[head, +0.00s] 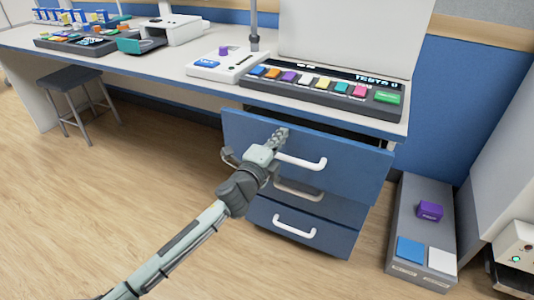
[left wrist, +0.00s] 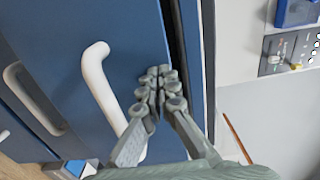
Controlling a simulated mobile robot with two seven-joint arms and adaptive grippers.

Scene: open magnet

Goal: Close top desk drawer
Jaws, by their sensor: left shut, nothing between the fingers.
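The top desk drawer (head: 345,155) has a blue front with a white handle (head: 303,162). It stands pulled out from the desk, with a dark gap above its front. My left gripper (head: 281,135) is shut and empty, at the upper left part of this front, just above the handle's left end. In the left wrist view the shut fingers (left wrist: 160,82) lie over the blue front, between the white handle (left wrist: 100,85) and the drawer's top edge. I cannot tell whether the fingertips touch the front. My right gripper is not in view.
Two lower drawers (head: 300,225) sit below and look further in. The desk top (head: 165,65) carries a row of coloured blocks on a dark tray (head: 325,97). A grey tray (head: 425,230) stands on the floor at right. A stool (head: 70,78) is far left. Floor in front is clear.

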